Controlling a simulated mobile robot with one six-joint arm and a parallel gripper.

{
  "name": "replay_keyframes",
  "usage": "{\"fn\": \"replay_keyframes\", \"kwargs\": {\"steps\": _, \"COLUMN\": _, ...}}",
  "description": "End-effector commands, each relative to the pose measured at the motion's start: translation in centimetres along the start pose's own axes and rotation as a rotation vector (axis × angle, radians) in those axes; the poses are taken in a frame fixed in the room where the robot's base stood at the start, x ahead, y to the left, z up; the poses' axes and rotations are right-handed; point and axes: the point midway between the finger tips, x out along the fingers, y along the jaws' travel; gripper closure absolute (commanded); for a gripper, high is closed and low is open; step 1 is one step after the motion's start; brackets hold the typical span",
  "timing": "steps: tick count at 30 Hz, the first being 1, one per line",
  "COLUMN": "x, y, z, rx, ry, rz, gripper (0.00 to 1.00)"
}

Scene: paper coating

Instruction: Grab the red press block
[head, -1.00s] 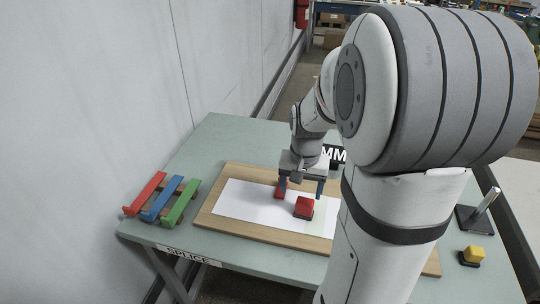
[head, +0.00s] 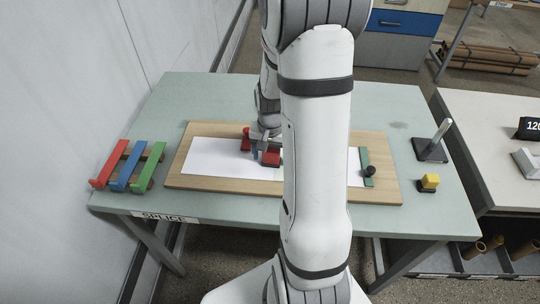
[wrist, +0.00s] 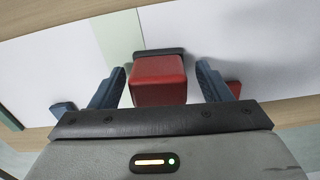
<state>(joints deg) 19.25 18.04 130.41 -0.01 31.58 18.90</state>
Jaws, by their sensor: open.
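The red press block (head: 271,158) sits on the white paper on the wooden board, partly hidden by my gripper in the head view. In the wrist view the red block (wrist: 158,80) has a dark base and lies between my two blue fingers. My gripper (wrist: 160,72) is open, with one finger on each side of the block and small gaps visible. In the head view my gripper (head: 264,142) is low over the paper at the block.
Another red piece (head: 245,139) stands just left of my gripper. The wooden board (head: 190,182) carries the white paper (head: 215,160) and a green bar (head: 366,162) with a black knob.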

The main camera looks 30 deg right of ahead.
Motion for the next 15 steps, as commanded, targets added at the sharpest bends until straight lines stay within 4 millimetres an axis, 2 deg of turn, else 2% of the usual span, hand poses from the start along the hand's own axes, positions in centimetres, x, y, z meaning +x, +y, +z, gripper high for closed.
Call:
{"fn": "replay_keyframes", "kwargs": {"steps": 4, "x": -0.03, "y": 0.02, "z": -0.01, "rx": 0.0, "ry": 0.0, "rz": 0.0, "gripper": 0.31}}
{"fn": "replay_keyframes", "kwargs": {"steps": 15, "x": -0.06, "y": 0.04, "z": -0.04, "rx": 0.001, "ry": 0.001, "rz": 0.0, "gripper": 0.61}}
